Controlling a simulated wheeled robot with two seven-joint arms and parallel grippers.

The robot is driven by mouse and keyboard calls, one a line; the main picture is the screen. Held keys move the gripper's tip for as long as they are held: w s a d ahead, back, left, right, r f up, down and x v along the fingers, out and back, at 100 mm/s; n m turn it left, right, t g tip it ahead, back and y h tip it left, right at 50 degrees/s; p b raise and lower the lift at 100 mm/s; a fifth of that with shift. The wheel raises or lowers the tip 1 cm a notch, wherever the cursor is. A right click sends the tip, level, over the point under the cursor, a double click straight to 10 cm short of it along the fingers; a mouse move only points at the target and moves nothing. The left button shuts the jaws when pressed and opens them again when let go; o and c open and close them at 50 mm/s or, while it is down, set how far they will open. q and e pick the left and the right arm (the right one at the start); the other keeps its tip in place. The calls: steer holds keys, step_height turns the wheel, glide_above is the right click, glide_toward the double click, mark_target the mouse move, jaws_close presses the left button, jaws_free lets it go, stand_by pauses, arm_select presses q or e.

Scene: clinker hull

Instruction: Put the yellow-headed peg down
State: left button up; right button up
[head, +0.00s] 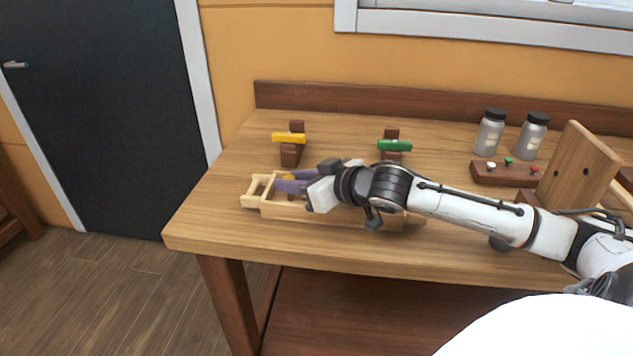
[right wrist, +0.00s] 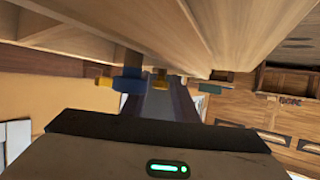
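My right gripper (head: 292,181) reaches in from the right, low over a pale wooden frame (head: 330,217) at the table's front left. Its purple fingers stand slightly apart, with the yellow head of the yellow-headed peg (head: 289,177) showing between them. The yellow head (right wrist: 160,76) also shows at the fingertips in the right wrist view; the fingers appear closed on it. The peg's lower part is hidden, and I cannot tell whether it touches the frame. My left gripper is not in view.
Dark wooden blocks carry a yellow bar (head: 289,138) and a green bar (head: 395,146) behind the frame. A dark rack (head: 503,174) holds white, green and red pegs. Two jars (head: 489,133) and an upright board (head: 577,168) stand at right. Table is clear between the bars.

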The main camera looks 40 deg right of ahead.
steer(key=v, duration=0.4)
steer(key=shift+s+r, duration=0.15)
steer(key=shift+s, duration=0.2)
steer(key=shift+p+v, duration=0.6)
steer(key=shift+v, duration=0.25)
steer(key=p+v, duration=0.1)
steer(key=v, duration=0.2)
steer(key=shift+s+r, duration=0.15)
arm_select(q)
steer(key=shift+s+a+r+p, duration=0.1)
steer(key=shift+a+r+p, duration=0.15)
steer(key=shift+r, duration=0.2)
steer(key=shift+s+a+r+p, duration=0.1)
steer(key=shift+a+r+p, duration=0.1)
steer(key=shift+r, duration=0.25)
arm_select(e)
steer(key=shift+s+d+r, duration=0.1)
steer(key=shift+s+r, duration=0.1)
steer(key=shift+s, duration=0.3)
